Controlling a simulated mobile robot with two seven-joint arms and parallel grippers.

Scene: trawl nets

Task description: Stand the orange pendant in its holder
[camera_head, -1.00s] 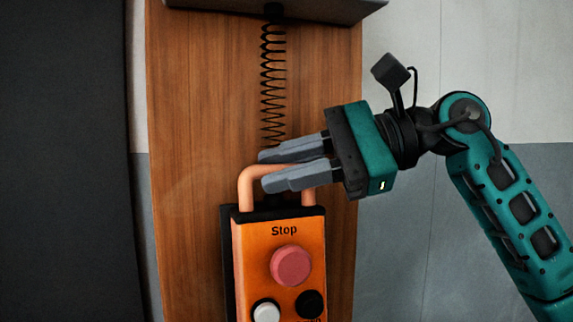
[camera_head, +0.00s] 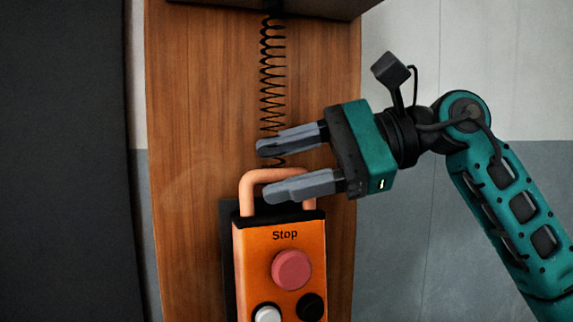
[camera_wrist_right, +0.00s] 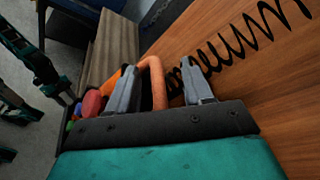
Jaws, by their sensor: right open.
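The orange pendant (camera_head: 262,256) stands upright against the wooden panel, with a red Stop button, a white and a black button on its face. Its pinkish-orange loop handle (camera_head: 250,184) rises from the top, and it also shows in the right wrist view (camera_wrist_right: 157,82). A dark holder (camera_head: 228,255) shows behind the pendant's left edge; its lower part is out of frame. My right gripper (camera_head: 268,170) is open at the handle's top, one finger above the top bar and one in front of the loop. My left gripper is not in the head view.
A black coiled cable (camera_head: 272,75) hangs down behind my right gripper from a dark box (camera_head: 290,6) at the top. The wooden panel (camera_head: 200,120) is bare to the left. Grey-white wall (camera_head: 480,75) lies to the right.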

